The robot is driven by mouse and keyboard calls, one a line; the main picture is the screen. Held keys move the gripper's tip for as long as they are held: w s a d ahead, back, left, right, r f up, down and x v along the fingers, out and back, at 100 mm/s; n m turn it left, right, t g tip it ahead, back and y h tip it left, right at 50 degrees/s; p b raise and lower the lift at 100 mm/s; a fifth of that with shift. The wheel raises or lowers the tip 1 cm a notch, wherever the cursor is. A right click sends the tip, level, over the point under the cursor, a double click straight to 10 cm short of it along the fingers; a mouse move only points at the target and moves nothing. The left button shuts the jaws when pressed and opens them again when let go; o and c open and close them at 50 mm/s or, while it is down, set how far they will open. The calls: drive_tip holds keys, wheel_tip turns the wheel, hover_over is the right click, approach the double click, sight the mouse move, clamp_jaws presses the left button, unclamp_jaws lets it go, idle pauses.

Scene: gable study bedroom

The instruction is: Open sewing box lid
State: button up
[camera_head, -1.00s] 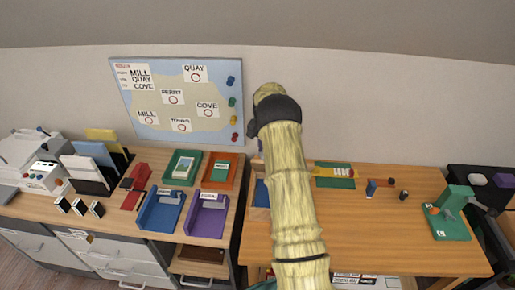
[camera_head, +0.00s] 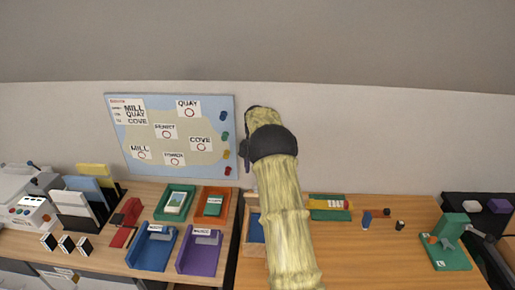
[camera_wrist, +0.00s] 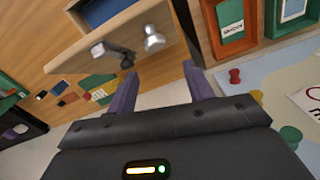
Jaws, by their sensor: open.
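The wooden sewing box (camera_head: 253,210) stands at the left end of the right-hand desk, mostly hidden behind my arm. A strip of its blue inside shows in the head view. In the wrist view a wooden panel (camera_wrist: 120,42), which looks like its raised lid, carries a silver knob (camera_wrist: 153,40). A blue inside shows beyond the panel. My gripper (camera_wrist: 160,70) is open and empty, its two fingers apart just short of the panel. I see no contact with the knob. In the head view my fingers are mostly hidden by the arm.
A map board (camera_head: 170,138) with coloured pegs is on the wall close to my wrist. Green and orange trays (camera_head: 212,205) and blue and purple holders (camera_head: 203,250) fill the left desk. Small items and a green stand (camera_head: 447,247) are on the right desk, with free room between.

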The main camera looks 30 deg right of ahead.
wheel_tip(320, 180, up, 11)
drive_tip(key=shift+s+d, duration=0.15)
drive_tip(key=shift+f, duration=0.1)
drive_tip(key=s+a+f+n+t, duration=0.25)
drive_tip(key=s+a+n, duration=0.25)
drive_tip(key=s+a, duration=0.8)
drive_tip(key=s+a+f+n, duration=0.2)
drive_tip(key=s+a, duration=0.2)
drive_tip(key=s, duration=0.5)
drive_tip(key=s+a+f+n, duration=0.1)
drive_tip(key=s+a+f, duration=0.2)
drive_tip(key=s, duration=0.5)
drive_tip(key=shift+s+a+n, duration=0.35)
drive_tip(key=shift+a+n, duration=0.05)
drive_tip(key=shift+a, duration=0.45)
drive_tip(key=shift+f, duration=0.1)
drive_tip(key=shift+c, duration=0.4)
